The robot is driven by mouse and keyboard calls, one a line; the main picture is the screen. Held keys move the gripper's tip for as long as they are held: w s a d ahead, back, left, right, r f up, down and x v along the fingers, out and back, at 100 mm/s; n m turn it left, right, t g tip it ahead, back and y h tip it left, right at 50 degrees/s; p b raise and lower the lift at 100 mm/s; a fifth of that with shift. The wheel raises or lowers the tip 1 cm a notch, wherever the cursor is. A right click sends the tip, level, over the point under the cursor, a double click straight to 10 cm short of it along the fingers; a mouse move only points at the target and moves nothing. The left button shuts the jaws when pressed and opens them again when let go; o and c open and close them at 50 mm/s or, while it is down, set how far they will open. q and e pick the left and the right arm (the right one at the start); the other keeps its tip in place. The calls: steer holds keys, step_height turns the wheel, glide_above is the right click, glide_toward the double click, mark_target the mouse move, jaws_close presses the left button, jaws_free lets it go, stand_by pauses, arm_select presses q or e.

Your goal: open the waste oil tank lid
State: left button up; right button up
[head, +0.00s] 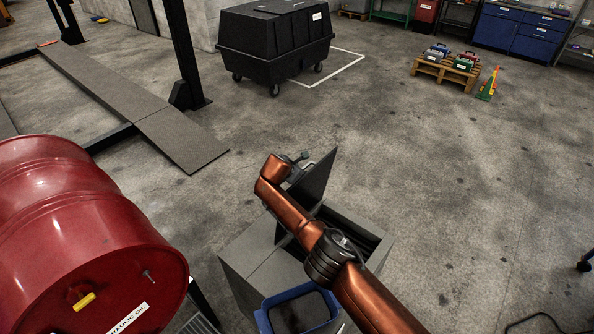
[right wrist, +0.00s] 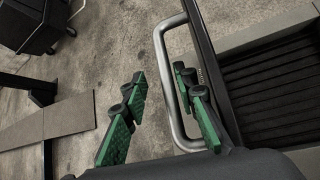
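The waste oil tank (head: 248,262) is a grey box at the lower middle of the head view. Its dark lid (head: 322,172) stands steeply raised, and the dark opening shows beside it. In the right wrist view the lid is seen nearly edge-on (right wrist: 213,65), with a steel loop handle (right wrist: 160,62) on it. My right gripper (head: 300,157) is at the lid's raised side, partly hidden by my arm. Its green-padded fingers (right wrist: 160,95) are apart; the handle bar runs between them, with the right finger inside the loop. My left gripper is not in view.
A red drum (head: 70,230) stands close at the left. A blue container (head: 268,318) is at the tank's near side. A black wheeled bin (head: 270,45), a pallet with cases (head: 440,70) and a ramp (head: 180,140) are farther back.

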steer(key=v, duration=1.2)
stand_by(0.4)
